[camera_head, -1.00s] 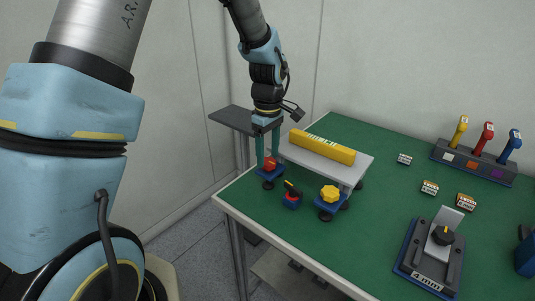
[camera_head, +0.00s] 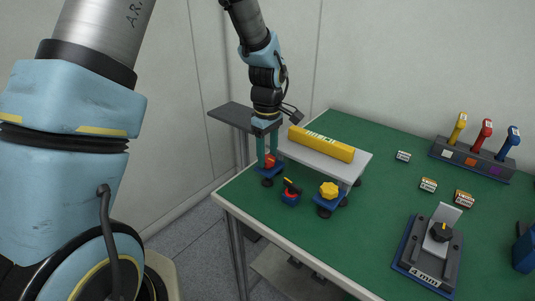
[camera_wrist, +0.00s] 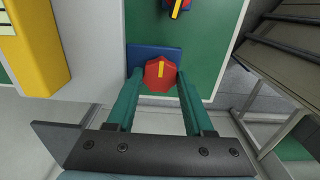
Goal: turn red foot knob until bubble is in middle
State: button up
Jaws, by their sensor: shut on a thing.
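The red foot knob (camera_head: 269,161) sits on a blue corner block at the near left corner of the grey plate (camera_head: 362,160). My gripper (camera_wrist: 160,78) is shut on it, with one teal finger on each side. In the wrist view the red knob (camera_wrist: 160,68) shows a yellow mark on top. In the head view the fingers partly hide it. The yellow level (camera_head: 322,144) lies along the plate; its bubble is too small to make out. The yellow foot knob (camera_head: 329,190) sits on another blue corner block.
A blue and grey fixture with a black knob (camera_head: 440,233) and a rack of coloured handles (camera_head: 473,157) stand farther right. Small labelled blocks (camera_head: 428,185) lie between.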

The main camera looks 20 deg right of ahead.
jog(key=shift+m, duration=0.3)
grip_shut()
jog(key=m, duration=0.5)
jog(key=shift+m, duration=0.3)
jog(key=m, duration=0.5)
jog(key=shift+m, duration=0.3)
jog(key=m+p, duration=0.1)
jog(key=m, duration=0.4)
jog(key=m+p, duration=0.1)
jog(key=m, duration=0.4)
jog(key=shift+m, duration=0.4)
jog(key=o, duration=1)
grip_release()
